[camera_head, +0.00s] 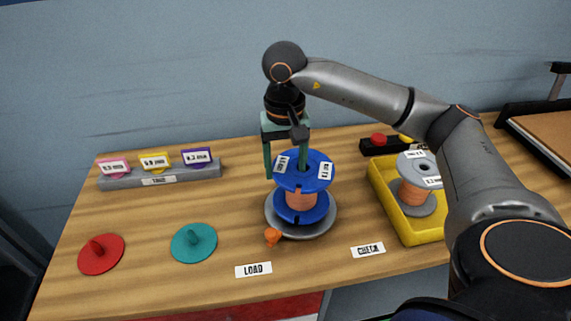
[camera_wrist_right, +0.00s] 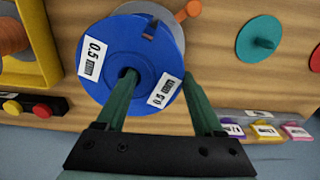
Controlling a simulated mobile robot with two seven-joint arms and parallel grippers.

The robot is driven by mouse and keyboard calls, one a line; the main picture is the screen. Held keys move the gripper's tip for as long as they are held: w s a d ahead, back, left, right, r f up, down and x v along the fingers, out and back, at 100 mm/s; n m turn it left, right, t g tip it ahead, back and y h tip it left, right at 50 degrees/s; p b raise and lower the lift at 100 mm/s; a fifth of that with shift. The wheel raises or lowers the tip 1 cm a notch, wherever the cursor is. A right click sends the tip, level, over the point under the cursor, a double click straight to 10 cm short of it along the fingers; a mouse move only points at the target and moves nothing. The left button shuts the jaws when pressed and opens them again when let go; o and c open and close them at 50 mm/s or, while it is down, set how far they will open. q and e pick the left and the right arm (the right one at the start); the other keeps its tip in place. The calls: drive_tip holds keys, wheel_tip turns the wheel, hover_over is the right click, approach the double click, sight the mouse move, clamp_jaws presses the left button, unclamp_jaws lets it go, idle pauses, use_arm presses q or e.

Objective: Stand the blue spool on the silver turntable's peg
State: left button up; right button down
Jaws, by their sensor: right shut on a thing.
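The blue spool (camera_head: 317,172), wound with copper-coloured wire and labelled 0.5 mm, is upright over the silver turntable (camera_head: 324,226) in the head view. My right gripper (camera_head: 285,170) is shut on the spool from above, one finger in its centre hole and the other outside its rim. The right wrist view also shows the spool's blue top (camera_wrist_right: 150,45) and the gripper (camera_wrist_right: 158,80). The turntable's peg is hidden by the spool. I cannot tell whether the lower flange touches the turntable. My left gripper is not in view.
A yellow tray (camera_head: 402,226) with a grey spool (camera_head: 411,159) stands to the right. Red (camera_head: 104,258) and teal (camera_head: 187,248) knobbed discs lie left. A grey tag rack (camera_head: 190,176) stands behind them. An orange knob (camera_head: 272,237) sits at the turntable's front. LOAD (camera_head: 253,269) and CHECK (camera_head: 368,250) labels lie in front.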

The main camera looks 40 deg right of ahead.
drive_tip(key=shift+f+b, duration=0.8)
drive_tip(key=shift+f, duration=0.05)
drive_tip(key=shift+f, duration=0.15)
unclamp_jaws()
idle(0.4)
